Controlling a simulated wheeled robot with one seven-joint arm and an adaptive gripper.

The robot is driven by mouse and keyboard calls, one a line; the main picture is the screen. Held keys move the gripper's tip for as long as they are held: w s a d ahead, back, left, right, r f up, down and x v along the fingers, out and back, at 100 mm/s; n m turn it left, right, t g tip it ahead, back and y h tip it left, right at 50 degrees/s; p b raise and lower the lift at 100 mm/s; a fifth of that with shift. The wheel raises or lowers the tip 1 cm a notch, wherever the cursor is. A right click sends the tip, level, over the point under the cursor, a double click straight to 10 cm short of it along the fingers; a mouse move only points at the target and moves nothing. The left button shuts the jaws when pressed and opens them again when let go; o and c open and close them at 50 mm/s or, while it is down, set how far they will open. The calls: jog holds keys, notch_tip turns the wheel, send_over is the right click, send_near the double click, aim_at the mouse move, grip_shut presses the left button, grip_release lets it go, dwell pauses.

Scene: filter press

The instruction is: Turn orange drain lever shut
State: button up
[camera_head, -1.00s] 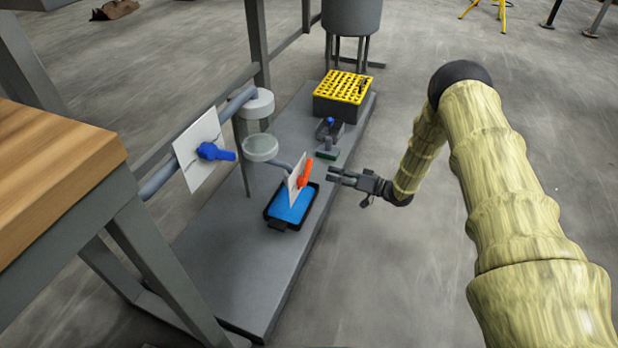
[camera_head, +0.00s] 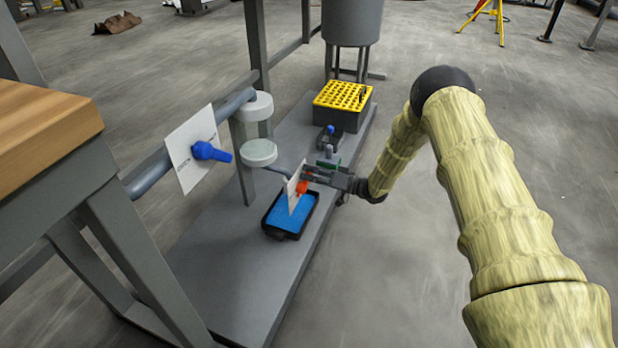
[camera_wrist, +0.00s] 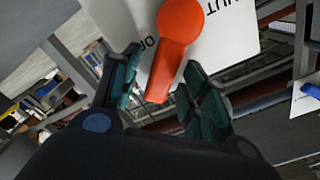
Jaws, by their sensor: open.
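The orange drain lever (camera_wrist: 175,52) fills the upper middle of the wrist view, in front of a white plate (camera_wrist: 232,35) with partly hidden lettering. Its free end lies between the two fingers of my gripper (camera_wrist: 165,95). The fingers are spread, with a visible gap beside the lever on the left; the right finger is close to it, and I cannot tell if it touches. In the head view the lever (camera_head: 302,187) shows as a small orange patch beside its plate (camera_head: 293,190), partly hidden by my gripper (camera_head: 312,174).
A black tray with blue contents (camera_head: 287,232) sits below the plate. A blue lever (camera_head: 211,152) is on the pipe at left. A yellow-topped box (camera_head: 343,96) and a small blue-topped item (camera_head: 329,136) stand farther back. Open floor lies at right.

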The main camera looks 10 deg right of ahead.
jog(key=shift+w+a, duration=0.3)
jog(key=shift+a, duration=0.1)
grip_shut()
